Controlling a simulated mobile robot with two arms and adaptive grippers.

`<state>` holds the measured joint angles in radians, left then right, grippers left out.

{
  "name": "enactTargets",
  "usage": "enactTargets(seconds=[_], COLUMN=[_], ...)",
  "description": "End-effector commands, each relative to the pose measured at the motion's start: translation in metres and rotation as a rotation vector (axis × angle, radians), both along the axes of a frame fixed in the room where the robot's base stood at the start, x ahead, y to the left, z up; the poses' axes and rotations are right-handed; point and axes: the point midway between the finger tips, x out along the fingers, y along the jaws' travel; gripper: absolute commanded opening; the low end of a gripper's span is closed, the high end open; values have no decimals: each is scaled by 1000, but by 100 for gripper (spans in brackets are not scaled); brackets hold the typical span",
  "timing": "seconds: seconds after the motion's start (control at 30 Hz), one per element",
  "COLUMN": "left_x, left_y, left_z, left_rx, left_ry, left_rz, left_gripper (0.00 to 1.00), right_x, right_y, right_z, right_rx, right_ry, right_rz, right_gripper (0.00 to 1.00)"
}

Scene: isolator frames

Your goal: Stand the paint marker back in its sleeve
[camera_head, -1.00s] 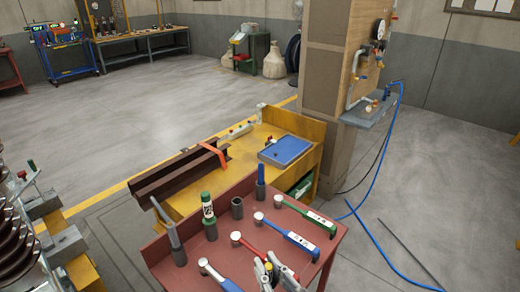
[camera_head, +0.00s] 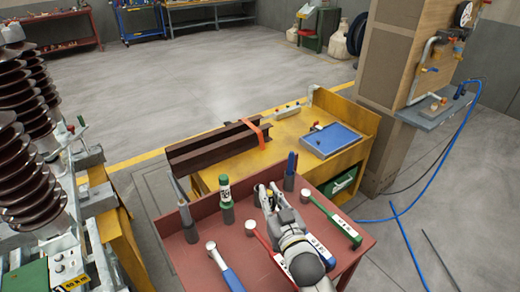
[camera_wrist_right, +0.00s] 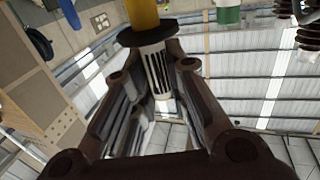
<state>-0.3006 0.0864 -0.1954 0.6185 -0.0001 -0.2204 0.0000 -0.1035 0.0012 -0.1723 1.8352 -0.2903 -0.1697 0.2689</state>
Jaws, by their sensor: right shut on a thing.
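My right gripper (camera_head: 268,195) reaches over the red table from the near side. In the right wrist view it is shut on the paint marker (camera_wrist_right: 157,72), which has a white striped label, a black collar and a yellow end. In the head view the marker is not clearly visible. The empty grey sleeve seen earlier between the green-topped marker (camera_head: 225,188) and the blue marker (camera_head: 292,162) is hidden or nearly hidden by the gripper. I cannot tell whether the held marker touches it. My left gripper is out of view.
The red table (camera_head: 200,255) holds several hammers, including a green-handled one (camera_head: 336,222) and a blue-handled one (camera_head: 224,268). A grey tool (camera_head: 182,200) stands in a sleeve at left. Behind are a yellow bench (camera_head: 285,133), brown beam (camera_head: 212,148) and blue tray (camera_head: 330,140).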

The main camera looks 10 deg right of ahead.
Motion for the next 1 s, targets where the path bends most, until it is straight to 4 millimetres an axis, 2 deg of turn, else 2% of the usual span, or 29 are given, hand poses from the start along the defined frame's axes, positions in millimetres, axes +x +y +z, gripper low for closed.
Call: enactTargets(seconds=[0.03, 0.3, 0.5, 0.73, 1.0], left_x=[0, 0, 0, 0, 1], left_y=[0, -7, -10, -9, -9], left_z=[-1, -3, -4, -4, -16], left_rx=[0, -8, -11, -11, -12], left_ry=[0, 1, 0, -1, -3], left_rz=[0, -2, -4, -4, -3], left_gripper=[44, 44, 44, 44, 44], right_x=[16, 91, 132, 152, 153], right_y=[1, 1, -3, -6, -7], right_z=[3, 20, 36, 45, 33], right_rx=[-2, -2, 0, 0, 1], right_ry=[-5, -5, -2, -1, 0], right_rz=[5, 13, 8, 3, 3], right_gripper=[0, 0, 0, 0, 0])
